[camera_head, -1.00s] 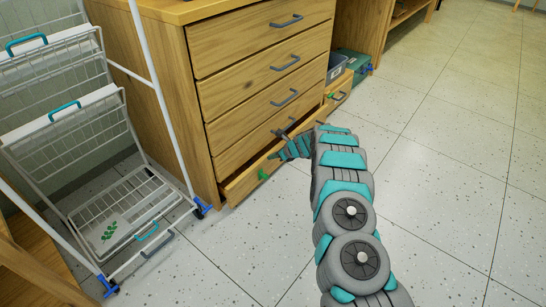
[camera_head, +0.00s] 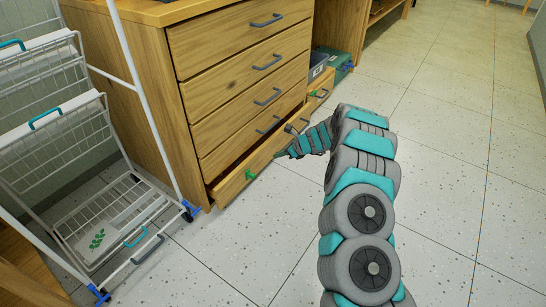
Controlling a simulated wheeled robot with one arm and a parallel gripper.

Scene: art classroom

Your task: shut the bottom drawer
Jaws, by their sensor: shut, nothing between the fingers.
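The wooden drawer cabinet (camera_head: 237,75) stands at upper left of centre with several grey-handled drawers. Its bottom drawer (camera_head: 234,184) sticks out a little; a dark gap shows behind its front board. A small green mark (camera_head: 250,175) is on that front. My gripper (camera_head: 281,154) is shut and empty, low by the outer side of the drawer front, right of the green mark. I cannot tell whether it touches the board. My arm comes in from the lower right and hides part of the floor. The drawer's right part is partly hidden by my gripper.
A white wire rack (camera_head: 110,215) with blue feet stands close left of the cabinet. A low wooden box front (camera_head: 321,90), a grey bin (camera_head: 318,66) and a teal box (camera_head: 338,64) are beyond the cabinet's right side. The tiled floor (camera_head: 450,150) at right is clear.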

